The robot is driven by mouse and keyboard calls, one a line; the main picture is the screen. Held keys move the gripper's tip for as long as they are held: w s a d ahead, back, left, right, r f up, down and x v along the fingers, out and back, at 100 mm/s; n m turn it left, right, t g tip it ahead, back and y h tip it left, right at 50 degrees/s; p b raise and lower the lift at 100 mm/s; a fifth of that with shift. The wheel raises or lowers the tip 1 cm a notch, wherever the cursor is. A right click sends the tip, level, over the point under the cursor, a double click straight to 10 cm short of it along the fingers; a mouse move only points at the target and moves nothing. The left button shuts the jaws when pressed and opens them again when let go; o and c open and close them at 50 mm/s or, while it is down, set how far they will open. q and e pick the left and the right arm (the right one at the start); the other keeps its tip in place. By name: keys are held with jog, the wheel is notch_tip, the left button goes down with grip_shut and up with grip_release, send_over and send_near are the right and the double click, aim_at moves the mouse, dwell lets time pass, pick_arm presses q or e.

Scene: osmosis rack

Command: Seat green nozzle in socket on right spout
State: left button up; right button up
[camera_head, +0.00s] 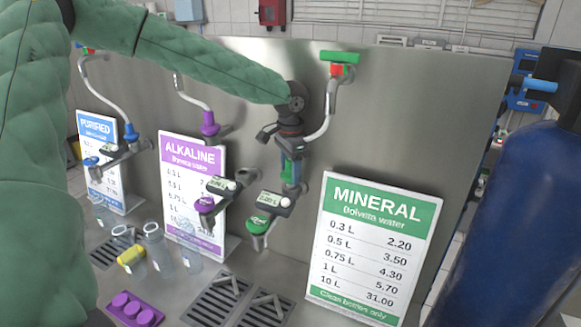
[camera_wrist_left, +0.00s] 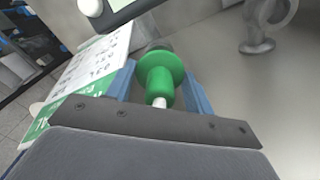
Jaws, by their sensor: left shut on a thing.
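In the head view my left gripper (camera_head: 290,178) points down in front of the steel panel, just under the end of the right spout (camera_head: 328,105). It is shut on the green nozzle (camera_head: 287,172). In the left wrist view the green nozzle (camera_wrist_left: 160,82), with its wide round flange and pale stem, sits between the blue fingers of my left gripper (camera_wrist_left: 160,88). A dark round part lies just past the flange; I cannot tell if they touch. The socket on the right spout is hidden by my gripper in the head view.
The white and green MINERAL sign (camera_head: 372,245) stands to the right below. Green (camera_head: 262,228) and purple (camera_head: 205,205) lever fittings are below left. The purple-tipped spout (camera_head: 208,122) is left.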

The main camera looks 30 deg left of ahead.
pick_arm(q)
jog(key=shift+f, duration=0.3)
dwell(0.4)
jog(key=shift+f, duration=0.3)
jog(key=o, duration=1.5)
jog(key=shift+o, duration=0.2)
jog(key=shift+r, duration=0.1)
jog(key=shift+r+p, duration=2.3)
jog(key=shift+r, duration=1.1)
